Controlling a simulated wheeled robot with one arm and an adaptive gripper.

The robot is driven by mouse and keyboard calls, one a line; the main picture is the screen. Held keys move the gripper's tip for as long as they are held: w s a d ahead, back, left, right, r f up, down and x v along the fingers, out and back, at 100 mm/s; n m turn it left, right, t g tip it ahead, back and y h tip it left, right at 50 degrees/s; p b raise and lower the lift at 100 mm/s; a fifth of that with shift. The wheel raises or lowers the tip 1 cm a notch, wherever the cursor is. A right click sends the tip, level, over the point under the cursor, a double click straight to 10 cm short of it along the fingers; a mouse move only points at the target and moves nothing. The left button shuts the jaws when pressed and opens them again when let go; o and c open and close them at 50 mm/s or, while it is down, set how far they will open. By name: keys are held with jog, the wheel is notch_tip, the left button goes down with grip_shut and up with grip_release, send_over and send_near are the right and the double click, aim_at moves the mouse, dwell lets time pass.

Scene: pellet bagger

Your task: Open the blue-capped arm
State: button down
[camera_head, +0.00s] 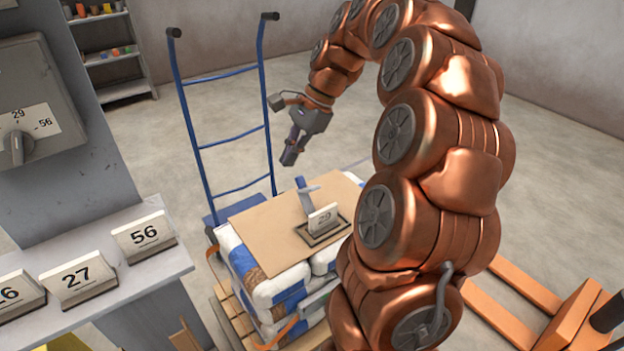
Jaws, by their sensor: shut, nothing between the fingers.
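A small upright piece with a blue cap (301,183) and a grey arm stands on the cardboard sheet, right behind a card marked 29 (323,218). It looks like the blue-capped arm, though its lower part is partly hidden by the card. The card stands on a dark-framed plate (336,232). My gripper (289,158) hangs in the air, pointing down, above and slightly left of the blue cap in the picture. It is shut and empty, apart from the blue-capped piece.
The cardboard sheet (262,222) covers stacked bags (275,287) on a pallet. A blue hand truck (194,130) stands behind. A grey ledge at left holds cards, including 27 (77,279) and 56 (144,235), below a dial panel (30,100). Orange forks (520,290) lie at right.

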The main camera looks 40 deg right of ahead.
jog(key=d+f+m+t+b, duration=0.35)
jog(key=d+m, duration=0.45)
jog(key=d, duration=1)
jog(key=a+p+x, duration=0.1)
jog(key=x, duration=1.3)
jog(key=shift+w+r+g, duration=0.25)
jog(key=shift+g, duration=0.1)
jog(key=shift+p, duration=0.4)
